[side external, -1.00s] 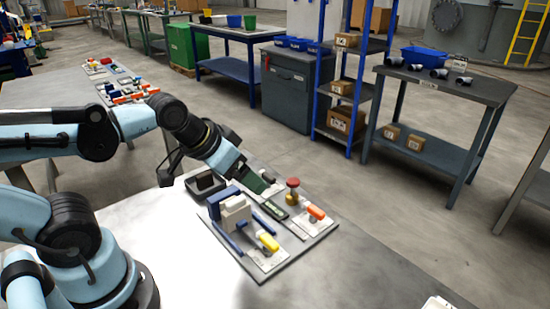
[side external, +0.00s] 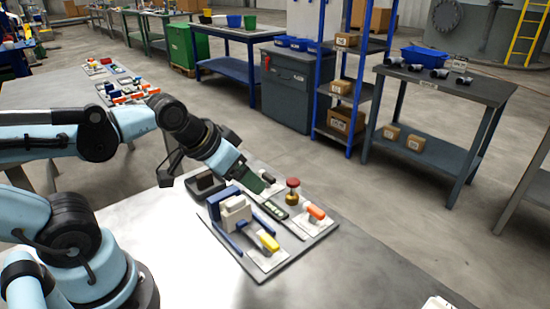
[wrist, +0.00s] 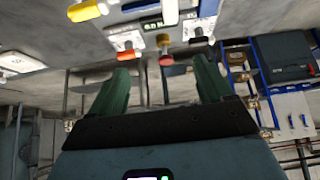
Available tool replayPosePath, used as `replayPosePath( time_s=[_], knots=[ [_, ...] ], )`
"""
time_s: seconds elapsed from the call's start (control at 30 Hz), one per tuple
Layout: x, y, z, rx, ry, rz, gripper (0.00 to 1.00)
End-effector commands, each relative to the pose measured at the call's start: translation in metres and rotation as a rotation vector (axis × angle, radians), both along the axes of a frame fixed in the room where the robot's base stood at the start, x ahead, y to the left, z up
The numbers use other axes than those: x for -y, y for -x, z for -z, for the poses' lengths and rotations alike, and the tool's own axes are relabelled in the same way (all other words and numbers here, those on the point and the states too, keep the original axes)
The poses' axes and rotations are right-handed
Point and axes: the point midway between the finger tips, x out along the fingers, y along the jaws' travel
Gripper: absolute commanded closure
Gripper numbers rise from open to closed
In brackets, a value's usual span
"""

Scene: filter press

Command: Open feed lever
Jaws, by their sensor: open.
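The press board (side external: 312,243) lies on the bench. It carries a yellow-handled lever (side external: 268,240) at its front and an orange-handled lever (side external: 316,212) at its right. In the wrist view the yellow handle (wrist: 87,10) is at the top left and the orange handle (wrist: 129,54) is below and right of it. I cannot tell from labels which one is the feed lever. My gripper (side external: 264,183) is above the back part of the board, apart from both levers. Its green fingers (wrist: 164,82) are spread with nothing between them.
A red knob (side external: 293,183) stands upright near my gripper, beside a green display strip (side external: 271,208). White plates and a blue frame (side external: 222,199) rise at the board's left. A dark tray (side external: 205,184) sits behind.

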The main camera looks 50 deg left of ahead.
Motion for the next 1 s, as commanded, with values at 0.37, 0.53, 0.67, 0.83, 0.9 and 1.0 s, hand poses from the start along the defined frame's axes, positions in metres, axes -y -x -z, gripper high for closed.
replayPosePath(
  time_s=[0.37,0.53,0.67,0.83,0.9,1.0],
  knots=[
    [0.017,-0.035,-0.026,-0.157,-0.189,0.361,0.55],
    [0.032,-0.063,-0.036,-0.266,-0.306,0.655,0.55],
    [0.044,-0.085,-0.037,-0.341,-0.378,0.890,0.55],
    [0.062,-0.111,-0.032,-0.422,-0.444,1.192,0.55],
    [0.068,-0.119,-0.029,-0.446,-0.462,1.299,0.55],
    [0.075,-0.127,-0.025,-0.469,-0.475,1.414,0.55]
  ],
)
